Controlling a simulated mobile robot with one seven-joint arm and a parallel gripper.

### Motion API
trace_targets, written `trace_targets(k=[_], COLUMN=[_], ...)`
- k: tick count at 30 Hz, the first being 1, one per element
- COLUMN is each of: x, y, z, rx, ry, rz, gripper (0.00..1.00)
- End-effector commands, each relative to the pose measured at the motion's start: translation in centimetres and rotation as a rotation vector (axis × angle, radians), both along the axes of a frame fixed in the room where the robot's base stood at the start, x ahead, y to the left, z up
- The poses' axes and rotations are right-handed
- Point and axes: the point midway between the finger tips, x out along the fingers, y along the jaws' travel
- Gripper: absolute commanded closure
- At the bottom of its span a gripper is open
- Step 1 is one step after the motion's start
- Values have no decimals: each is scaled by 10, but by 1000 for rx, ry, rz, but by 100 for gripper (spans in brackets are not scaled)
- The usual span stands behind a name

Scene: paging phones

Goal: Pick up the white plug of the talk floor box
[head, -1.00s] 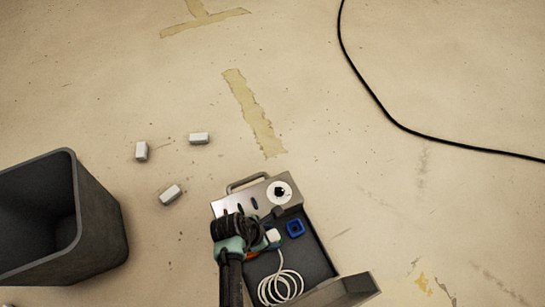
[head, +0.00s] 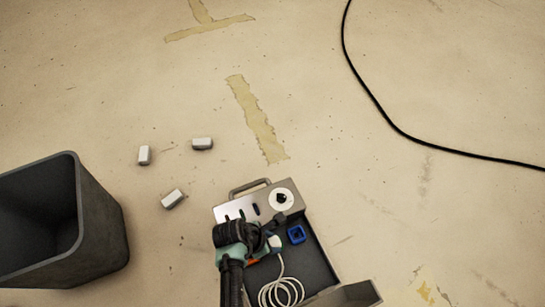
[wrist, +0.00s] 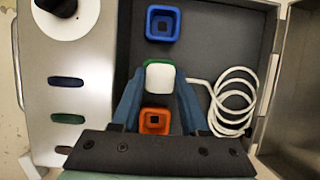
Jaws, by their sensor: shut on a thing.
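The white plug (wrist: 159,75) sits between the blue fingertips of my gripper (wrist: 157,84) in the wrist view, and the gripper is shut on it. In the head view the plug (head: 275,241) shows just right of my gripper (head: 268,236). A white cord (wrist: 226,100) lies coiled in the dark tray of the open floor box (head: 318,267). A green socket (wrist: 151,61) shows partly behind the plug; I cannot tell whether they touch. An orange socket (wrist: 155,121) lies nearer the gripper's base, and a blue socket (wrist: 163,23) is on the far side.
The box's metal panel (wrist: 95,90) has coloured slots and a white disc (head: 282,197) with a black knob. A dark bin (head: 105,220) stands left. Several small white blocks (head: 202,144) lie on the floor. A black cable (head: 375,100) crosses the open floor at right.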

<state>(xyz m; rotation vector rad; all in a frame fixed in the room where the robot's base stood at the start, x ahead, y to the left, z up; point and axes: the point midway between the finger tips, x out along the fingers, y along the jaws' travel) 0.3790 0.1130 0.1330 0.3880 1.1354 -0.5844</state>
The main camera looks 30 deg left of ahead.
Motion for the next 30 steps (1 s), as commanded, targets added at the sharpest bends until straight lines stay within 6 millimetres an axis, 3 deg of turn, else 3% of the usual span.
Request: trace_targets(k=[19,22,30], x=[1,1,1], y=[0,0,1], z=[98,105,101], rx=[1,1,1], ry=[-3,-2,-3], rz=[0,0,0], gripper=[100,100,100])
